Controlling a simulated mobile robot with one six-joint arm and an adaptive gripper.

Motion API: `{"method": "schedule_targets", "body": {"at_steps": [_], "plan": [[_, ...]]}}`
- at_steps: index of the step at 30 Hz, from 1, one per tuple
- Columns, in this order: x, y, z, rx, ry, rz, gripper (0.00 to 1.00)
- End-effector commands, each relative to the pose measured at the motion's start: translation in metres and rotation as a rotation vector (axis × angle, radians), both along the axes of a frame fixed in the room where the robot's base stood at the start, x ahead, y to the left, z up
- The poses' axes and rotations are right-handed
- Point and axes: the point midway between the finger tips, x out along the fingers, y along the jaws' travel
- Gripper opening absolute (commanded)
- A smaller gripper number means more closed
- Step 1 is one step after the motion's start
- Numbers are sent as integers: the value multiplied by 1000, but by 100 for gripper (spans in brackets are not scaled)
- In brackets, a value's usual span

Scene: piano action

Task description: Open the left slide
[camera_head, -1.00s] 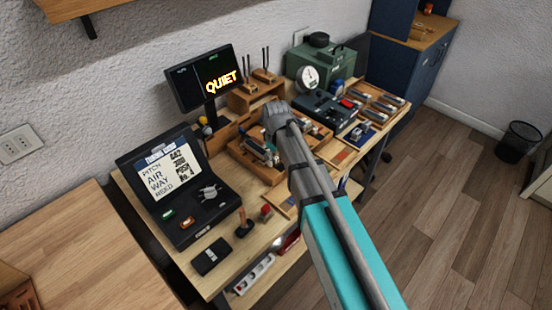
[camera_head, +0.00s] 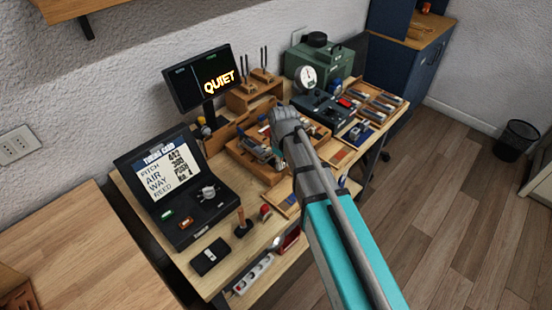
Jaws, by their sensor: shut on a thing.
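A wooden tray (camera_head: 237,150) with small metal and coloured parts sits at the middle of the workbench. My gripper (camera_head: 268,153) is low over this tray, mostly hidden behind my own wrist. It is shut on a small greyish part there, which looks like the left slide (camera_head: 256,149). The fingertips and the grip itself are too small and covered to make out clearly. I cannot tell how far the slide stands open.
A black case (camera_head: 187,197) with a lit text panel stands at the left front. A monitor (camera_head: 203,77) reading QUIET is behind. A green box (camera_head: 322,62) with a round gauge and a dark blue unit (camera_head: 326,105) stand to the right. My arm covers the bench's right front.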

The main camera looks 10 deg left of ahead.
Motion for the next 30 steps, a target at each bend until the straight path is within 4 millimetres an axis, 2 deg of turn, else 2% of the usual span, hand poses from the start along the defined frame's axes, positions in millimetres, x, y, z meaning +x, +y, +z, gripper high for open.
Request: {"method": "schedule_targets", "body": {"at_steps": [9, 10, 15, 30], "plan": [[-4, -5, 0, -4, 3, 0, 0], [-4, -5, 0, -5, 3, 0, 32], [-3, -5, 0, -3, 3, 0, 63], [-2, -3, 0, 0, 0, 0, 63]]}}
